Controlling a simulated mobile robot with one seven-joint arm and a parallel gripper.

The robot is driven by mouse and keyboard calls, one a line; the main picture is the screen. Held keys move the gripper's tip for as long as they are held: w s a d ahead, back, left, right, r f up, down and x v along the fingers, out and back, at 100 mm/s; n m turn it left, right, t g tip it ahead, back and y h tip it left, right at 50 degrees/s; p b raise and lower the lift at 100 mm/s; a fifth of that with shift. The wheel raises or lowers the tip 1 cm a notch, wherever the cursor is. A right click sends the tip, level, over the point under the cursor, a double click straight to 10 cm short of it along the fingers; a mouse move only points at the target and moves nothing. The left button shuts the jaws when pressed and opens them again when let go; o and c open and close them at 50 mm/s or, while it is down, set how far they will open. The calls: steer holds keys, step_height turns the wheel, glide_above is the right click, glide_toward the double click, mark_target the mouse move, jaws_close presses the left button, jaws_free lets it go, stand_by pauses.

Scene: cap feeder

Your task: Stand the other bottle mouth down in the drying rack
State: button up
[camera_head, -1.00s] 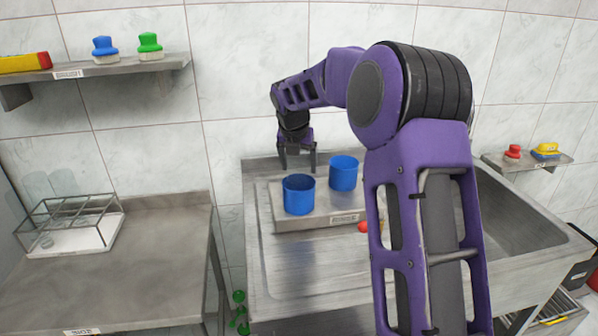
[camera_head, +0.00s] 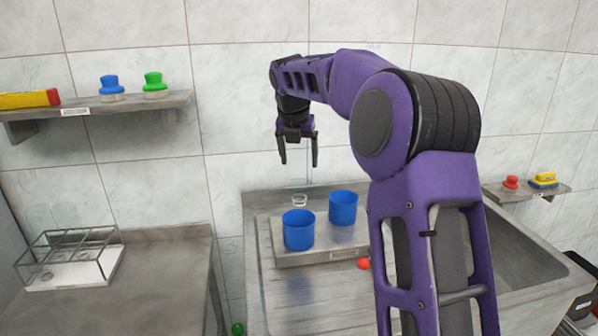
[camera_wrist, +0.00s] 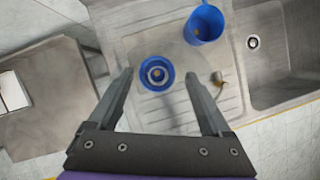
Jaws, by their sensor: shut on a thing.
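My gripper (camera_head: 298,162) is shut on a clear, almost invisible bottle and holds it upright above the blue cups. A small pale ring, apparently its neck, shows at the bottle's lower end (camera_head: 300,199), just above the front blue cup (camera_head: 299,229). In the wrist view the bottle is a faint round outline between the fingers (camera_wrist: 160,88), with a ring over one blue cup. The drying rack (camera_head: 70,279), a thin-barred frame on a white base, stands on the left table.
A second blue cup (camera_head: 343,207) stands on the raised sink platform (camera_head: 325,254). A red object (camera_head: 363,263) lies in front of it. A wall shelf (camera_head: 120,105) overhangs the left table (camera_head: 165,270), whose front part is clear. The sink basin is at right.

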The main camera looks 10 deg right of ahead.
step_height(320, 180, up, 11)
steer(key=shift+r, duration=0.25)
steer(key=shift+s, duration=0.2)
stand_by(0.7)
